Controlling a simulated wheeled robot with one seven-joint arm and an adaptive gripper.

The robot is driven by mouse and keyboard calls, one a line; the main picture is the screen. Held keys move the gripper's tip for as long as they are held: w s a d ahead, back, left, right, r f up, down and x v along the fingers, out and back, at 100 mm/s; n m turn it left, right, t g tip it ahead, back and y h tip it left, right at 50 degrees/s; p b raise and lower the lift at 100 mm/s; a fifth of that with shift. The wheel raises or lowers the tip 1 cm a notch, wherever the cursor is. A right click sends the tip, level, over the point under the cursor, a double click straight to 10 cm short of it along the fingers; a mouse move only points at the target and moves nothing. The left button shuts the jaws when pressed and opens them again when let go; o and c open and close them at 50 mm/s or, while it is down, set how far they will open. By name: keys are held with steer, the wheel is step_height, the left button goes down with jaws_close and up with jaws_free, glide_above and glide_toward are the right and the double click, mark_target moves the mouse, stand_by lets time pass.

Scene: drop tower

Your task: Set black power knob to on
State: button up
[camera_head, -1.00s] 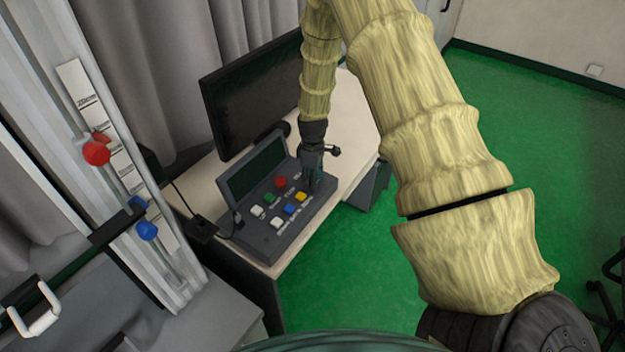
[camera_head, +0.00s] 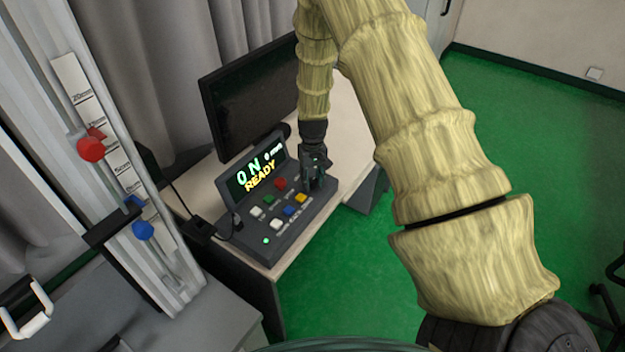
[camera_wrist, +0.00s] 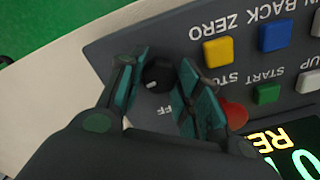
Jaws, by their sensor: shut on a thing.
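The black power knob (camera_wrist: 157,74) sits on the grey control box (camera_head: 262,244), with part of an "OFF" label beside it in the wrist view. The knob has a small light mark on its face. My gripper (camera_wrist: 160,82) has its two teal-padded fingers around the knob, shut on it. In the head view my gripper (camera_head: 317,175) reaches down onto the right end of the box and hides the knob. A small green light (camera_head: 266,240) glows at the box's lower left corner.
Red (camera_head: 281,184), green, yellow (camera_head: 301,198), blue and white buttons lie close beside the knob. A dark monitor (camera_head: 250,105) stands behind the box on the pale desk (camera_head: 345,125). A rail with red (camera_head: 91,149) and blue sliders stands at the left.

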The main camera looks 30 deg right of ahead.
mark_target(312, 180)
steer(key=shift+w+m, duration=0.1)
steer(key=shift+m, duration=0.8)
steer(key=shift+r, duration=0.1)
steer(key=o, duration=1)
steer(key=shift+o, duration=0.2)
step_height(312, 180, up, 12)
